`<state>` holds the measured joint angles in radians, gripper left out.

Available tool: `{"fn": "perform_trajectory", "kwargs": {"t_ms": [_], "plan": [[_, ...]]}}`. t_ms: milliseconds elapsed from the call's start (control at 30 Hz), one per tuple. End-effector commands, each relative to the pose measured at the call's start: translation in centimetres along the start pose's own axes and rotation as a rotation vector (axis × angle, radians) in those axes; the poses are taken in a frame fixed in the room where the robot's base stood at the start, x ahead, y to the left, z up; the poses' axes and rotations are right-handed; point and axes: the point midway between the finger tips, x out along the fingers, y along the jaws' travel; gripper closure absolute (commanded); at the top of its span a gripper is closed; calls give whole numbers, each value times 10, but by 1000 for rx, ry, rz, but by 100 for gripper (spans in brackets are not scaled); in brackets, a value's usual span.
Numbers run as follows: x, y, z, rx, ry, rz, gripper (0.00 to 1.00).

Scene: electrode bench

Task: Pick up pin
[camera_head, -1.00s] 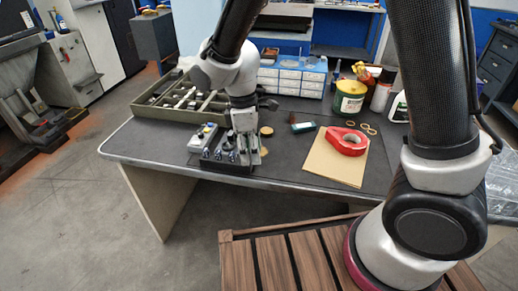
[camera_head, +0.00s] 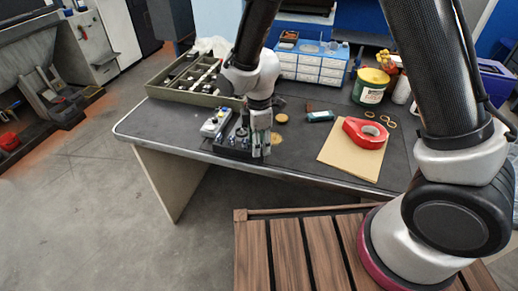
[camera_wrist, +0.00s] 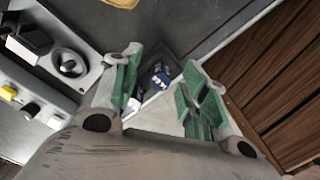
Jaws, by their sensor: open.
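My gripper (camera_head: 261,145) points down at the right end of a small black holder (camera_head: 230,153) near the table's front edge. In the wrist view my gripper (camera_wrist: 158,88) is open, its two green-padded fingers apart. Between the fingers, in the wrist view, lies a small dark, blue and white part (camera_wrist: 158,78) on the dark end of the holder. It may be the pin, but it is too small and partly hidden to be sure. The fingers do not visibly close on it.
A control box (camera_head: 214,123) with a yellow button stands left of the holder. A green divided tray (camera_head: 180,92) lies behind. The table's front edge is close to the gripper.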

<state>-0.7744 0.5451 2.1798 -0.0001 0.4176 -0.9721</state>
Motion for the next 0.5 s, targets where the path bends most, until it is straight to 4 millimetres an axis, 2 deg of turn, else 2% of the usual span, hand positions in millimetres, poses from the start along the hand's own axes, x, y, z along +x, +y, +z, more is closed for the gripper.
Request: {"fn": "perform_trajectory", "kwargs": {"t_ms": [233,500], "plan": [[3,0,0,0,1,1,56],[2,0,0,1,1,1,100]]}}
